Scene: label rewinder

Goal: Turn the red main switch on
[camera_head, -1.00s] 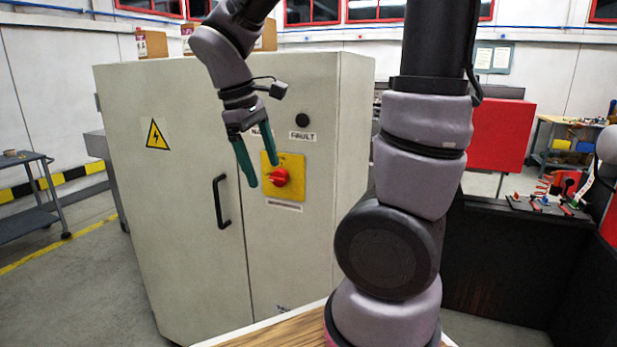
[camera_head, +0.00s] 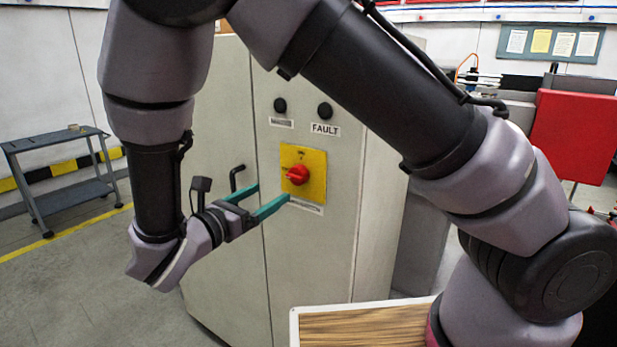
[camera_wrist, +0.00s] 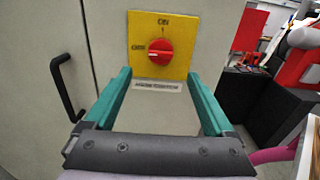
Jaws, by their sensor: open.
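The red main switch (camera_head: 297,174) is a round knob on a yellow plate (camera_head: 316,160) on the front of the grey cabinet. In the wrist view the red knob (camera_wrist: 153,52) sits ahead of my gripper, with "ON" marked above it and another mark at its left. Its pale pointer ridge lies sideways, toward the left mark. My gripper (camera_head: 273,197) is open and empty, with green fingers pointing at the cabinet just below and left of the knob. In the wrist view the fingers (camera_wrist: 163,80) are spread to either side, below the knob, and do not appear to touch it.
A black door handle (camera_head: 236,178) stands out left of the plate, close to my gripper; it also shows in the wrist view (camera_wrist: 66,88). Two dark round lamps, one labelled FAULT (camera_head: 325,111), are above. A wooden-topped table (camera_head: 365,325) is below right.

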